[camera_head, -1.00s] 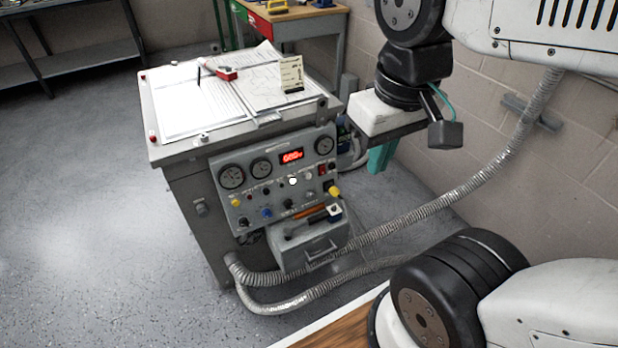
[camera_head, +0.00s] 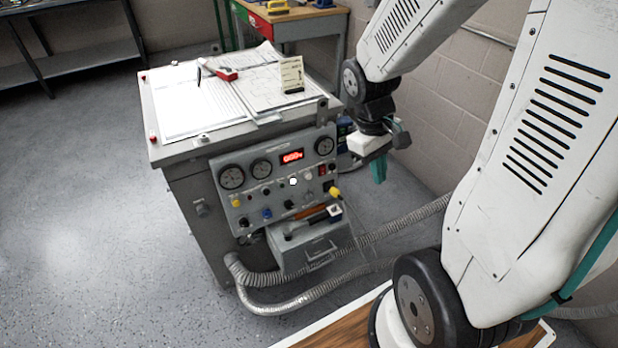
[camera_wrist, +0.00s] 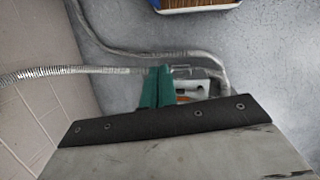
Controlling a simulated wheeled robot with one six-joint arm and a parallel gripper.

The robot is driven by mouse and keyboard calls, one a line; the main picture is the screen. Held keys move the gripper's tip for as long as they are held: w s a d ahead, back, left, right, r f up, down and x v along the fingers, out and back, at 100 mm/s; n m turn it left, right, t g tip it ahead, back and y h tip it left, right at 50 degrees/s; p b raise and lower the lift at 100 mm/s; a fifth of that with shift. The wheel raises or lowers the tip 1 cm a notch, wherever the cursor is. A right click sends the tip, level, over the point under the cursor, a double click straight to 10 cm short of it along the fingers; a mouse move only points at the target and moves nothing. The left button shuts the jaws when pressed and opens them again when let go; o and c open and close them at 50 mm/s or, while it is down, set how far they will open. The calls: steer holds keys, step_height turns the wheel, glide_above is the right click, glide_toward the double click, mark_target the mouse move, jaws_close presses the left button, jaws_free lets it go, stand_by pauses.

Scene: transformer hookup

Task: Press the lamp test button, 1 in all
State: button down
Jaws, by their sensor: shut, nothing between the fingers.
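A grey control panel (camera_head: 312,176) is on the front of the test bench. It carries a white round button (camera_head: 293,182), yellow, blue and black knobs, round gauges and a lit red display. The panel's labels are too small to read, so I cannot tell which control is the lamp test button. My gripper (camera_head: 379,168) has teal fingers pointing down and is to the right of the panel, apart from it. In the wrist view the fingers (camera_wrist: 157,86) are together and empty. The panel's face is not seen there.
A grey box (camera_head: 308,247) with tools on top juts out below the panel. Ribbed hoses (camera_head: 290,303) run along the floor. The bench top (camera_head: 156,150) holds papers, a red-handled tool and a small card (camera_head: 292,75). A block wall (camera_head: 440,130) is on the right.

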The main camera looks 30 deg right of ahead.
mark_target(308, 176)
steer(key=w+d+f+n+t, duration=0.1)
steer(key=w+d+f+n, duration=0.2)
steer(key=f, duration=0.6)
steer(key=w+d+f+n+t+y, duration=0.1)
steer(key=w+f+n+t, duration=0.15)
steer(key=f+n, duration=0.45)
steer(key=w+d+f+n+t, duration=0.1)
steer(key=w+d+f+n, duration=0.2)
steer(key=f, duration=0.7)
steer(key=w+a+n+t+y, duration=0.4)
steer(key=w+a+n+t, duration=0.1)
steer(key=w+n, duration=0.4)
steer(key=shift+w+a+r+n, duration=0.2)
steer(key=shift+w+a+n, duration=0.15)
steer(key=shift+a+n, duration=0.45)
steer(key=shift+a, duration=0.1)
steer(key=w+f, duration=0.1)
steer(key=w, duration=0.7)
steer(key=shift+w+f, duration=0.25)
steer(key=shift+w, duration=0.1)
steer(key=shift+w, duration=0.1)
steer(key=shift+w, duration=0.3)
